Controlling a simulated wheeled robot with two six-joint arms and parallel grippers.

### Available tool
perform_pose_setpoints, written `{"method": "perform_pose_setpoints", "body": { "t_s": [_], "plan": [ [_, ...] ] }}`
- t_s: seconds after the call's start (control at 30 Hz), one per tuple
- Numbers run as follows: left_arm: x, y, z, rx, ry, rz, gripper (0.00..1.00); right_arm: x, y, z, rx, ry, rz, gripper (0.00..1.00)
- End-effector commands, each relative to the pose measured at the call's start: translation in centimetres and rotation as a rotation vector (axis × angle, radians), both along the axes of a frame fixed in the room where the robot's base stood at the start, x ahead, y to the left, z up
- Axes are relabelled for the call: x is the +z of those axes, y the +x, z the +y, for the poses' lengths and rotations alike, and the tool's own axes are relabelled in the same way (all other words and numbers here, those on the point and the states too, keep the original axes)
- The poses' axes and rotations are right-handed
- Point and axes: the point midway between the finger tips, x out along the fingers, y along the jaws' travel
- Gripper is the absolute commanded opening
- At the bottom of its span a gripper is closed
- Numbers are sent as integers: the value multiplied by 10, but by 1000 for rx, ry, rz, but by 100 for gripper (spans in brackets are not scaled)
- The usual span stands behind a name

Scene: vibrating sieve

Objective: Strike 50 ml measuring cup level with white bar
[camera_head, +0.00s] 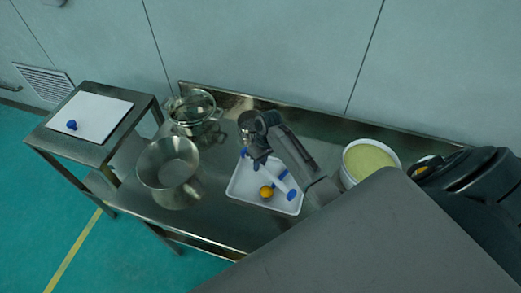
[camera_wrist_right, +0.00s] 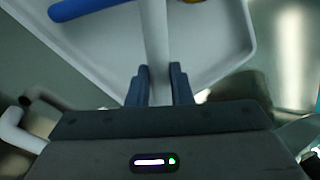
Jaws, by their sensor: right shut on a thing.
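My right gripper (camera_head: 259,161) is above the white tray (camera_head: 240,188) on the steel table. In the right wrist view my right gripper (camera_wrist_right: 158,88) is shut on the white bar (camera_wrist_right: 156,35), which extends away between the blue fingertips over the tray. The bar (camera_head: 275,181) also shows in the head view. A small round yellow-orange thing (camera_head: 266,192) in the tray may be the measuring cup; its size and fill cannot be told. Blue pieces (camera_head: 291,195) lie beside it. In the right wrist view a blue rod-like piece (camera_wrist_right: 88,8) shows left of the bar. My left gripper is out of view.
A white tub of pale yellow powder (camera_head: 370,162) stands right of the tray. A steel bowl (camera_head: 168,170) and a sieve-like pot (camera_head: 191,110) stand to the left. A side table (camera_head: 92,113) at far left holds a white sheet and a blue piece. The wall bounds the back.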

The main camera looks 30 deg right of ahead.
Motion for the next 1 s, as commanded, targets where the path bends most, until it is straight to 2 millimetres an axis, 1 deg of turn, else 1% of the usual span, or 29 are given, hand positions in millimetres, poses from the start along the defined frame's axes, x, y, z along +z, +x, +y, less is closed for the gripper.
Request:
{"method": "perform_pose_setpoints", "body": {
  "t_s": [0.03, 0.1, 0.17, 0.53, 1.0],
  "plan": [
    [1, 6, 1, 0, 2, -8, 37, -3, 0, 0, 0, 0, 1, 1],
    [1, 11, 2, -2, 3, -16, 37, -5, 0, 3, 0, 1, -1, 1],
    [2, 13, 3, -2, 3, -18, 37, -5, -1, 7, 1, 0, -1, 1],
    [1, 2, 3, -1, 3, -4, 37, -5, -5, 28, 2, -1, -1, 1],
    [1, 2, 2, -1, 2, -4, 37, -5, -11, 56, 2, 0, 0, 1]
  ]
}}
